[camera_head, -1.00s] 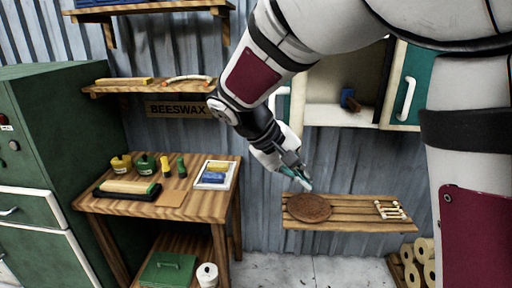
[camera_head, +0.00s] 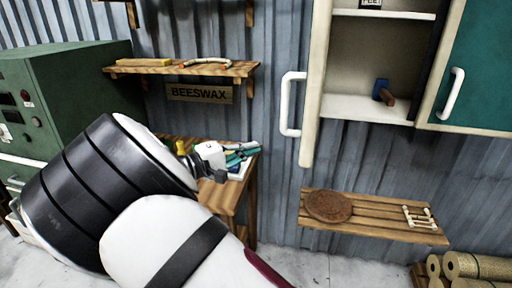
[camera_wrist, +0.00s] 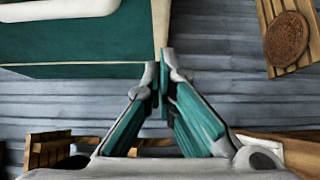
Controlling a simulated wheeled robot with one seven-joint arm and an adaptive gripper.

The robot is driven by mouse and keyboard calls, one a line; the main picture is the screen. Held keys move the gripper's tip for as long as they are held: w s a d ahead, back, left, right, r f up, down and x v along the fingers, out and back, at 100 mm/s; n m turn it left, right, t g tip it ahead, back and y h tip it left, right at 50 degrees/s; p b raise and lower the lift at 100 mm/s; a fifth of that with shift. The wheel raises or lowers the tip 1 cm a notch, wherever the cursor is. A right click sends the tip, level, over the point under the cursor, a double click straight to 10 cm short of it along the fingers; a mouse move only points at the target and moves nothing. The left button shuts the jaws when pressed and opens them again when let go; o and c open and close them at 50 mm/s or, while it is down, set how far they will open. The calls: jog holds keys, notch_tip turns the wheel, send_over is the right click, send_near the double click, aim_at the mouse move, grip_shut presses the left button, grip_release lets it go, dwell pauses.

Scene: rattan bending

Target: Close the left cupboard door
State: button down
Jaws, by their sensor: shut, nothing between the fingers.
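The left cupboard door (camera_head: 316,90) stands open, seen nearly edge-on in the head view, with its white handle (camera_head: 290,105) sticking out on its left side. In the wrist view the door's teal face (camera_wrist: 90,45) and white handle (camera_wrist: 55,11) fill the top left. My gripper (camera_head: 250,150) is to the left of the door and appears lower in the head view. In the wrist view its fingertips (camera_wrist: 163,62) are together and empty, close to the door's cream edge in the picture. I cannot tell whether they touch it.
The right door (camera_head: 480,70) is shut. A blue and brown object (camera_head: 383,92) sits inside the cupboard (camera_head: 365,108). Below is a slatted shelf (camera_head: 375,215) with a round brown disc (camera_head: 329,206). A beeswax shelf (camera_head: 180,69) and a workbench (camera_head: 229,190) are at left.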

jog(key=w+d+p, duration=0.2)
jog(key=w+d, duration=0.1)
jog(key=d, duration=0.7)
jog(key=shift+w+p, duration=0.25)
jog(key=shift+p, duration=0.05)
jog(key=shift+d, duration=0.15)
